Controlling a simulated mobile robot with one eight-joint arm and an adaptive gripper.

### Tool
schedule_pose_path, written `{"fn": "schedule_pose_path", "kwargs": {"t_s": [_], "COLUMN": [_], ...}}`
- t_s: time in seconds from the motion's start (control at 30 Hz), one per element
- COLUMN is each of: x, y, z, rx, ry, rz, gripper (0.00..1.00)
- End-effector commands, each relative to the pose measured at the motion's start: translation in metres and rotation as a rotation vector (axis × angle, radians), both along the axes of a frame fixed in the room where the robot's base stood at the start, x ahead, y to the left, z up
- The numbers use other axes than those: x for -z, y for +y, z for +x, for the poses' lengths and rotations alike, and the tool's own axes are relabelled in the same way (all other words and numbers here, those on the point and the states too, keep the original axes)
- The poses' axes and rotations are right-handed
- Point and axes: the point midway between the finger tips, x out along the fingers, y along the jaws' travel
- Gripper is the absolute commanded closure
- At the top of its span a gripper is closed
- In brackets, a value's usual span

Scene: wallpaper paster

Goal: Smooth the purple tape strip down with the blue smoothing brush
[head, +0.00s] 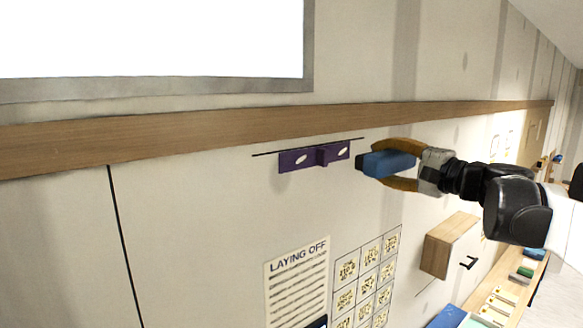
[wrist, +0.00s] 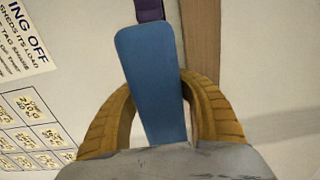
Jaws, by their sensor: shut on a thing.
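The purple strip (head: 313,157) is on the pale wall just under the wooden rail. It has a white oval mark on each half and a purple piece standing out at its middle. The blue smoothing brush (head: 388,164) is in my gripper (head: 378,165), its yellow-brown fingers shut around it. The brush's left end is just right of the strip, with a small gap in the head view. In the wrist view the brush (wrist: 152,70) points up at the strip's end (wrist: 150,10) and hides part of it; contact cannot be told there.
The wooden rail (head: 220,133) runs along the wall above the strip. A thin dark line (head: 265,154) shows along the strip's top. Below are a "LAYING OFF" sheet (head: 297,285), a grid of cards (head: 367,272) and a wooden box (head: 449,245). The wall left of the strip is clear.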

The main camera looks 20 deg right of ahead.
Motion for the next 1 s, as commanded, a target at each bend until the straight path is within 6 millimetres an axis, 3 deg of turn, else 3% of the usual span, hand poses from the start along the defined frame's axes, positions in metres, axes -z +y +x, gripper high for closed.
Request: {"fn": "schedule_pose_path", "kwargs": {"t_s": [0.33, 0.8, 1.0], "x": [0.001, 0.001, 0.001], "y": [0.003, 0.021, 0.023], "z": [0.003, 0.051, 0.060], "rx": [0.001, -0.001, 0.001], "ry": [0.003, 0.003, 0.003], "rz": [-0.001, -0.001, -0.001], "gripper": [1.00, 1.00, 1.00]}}
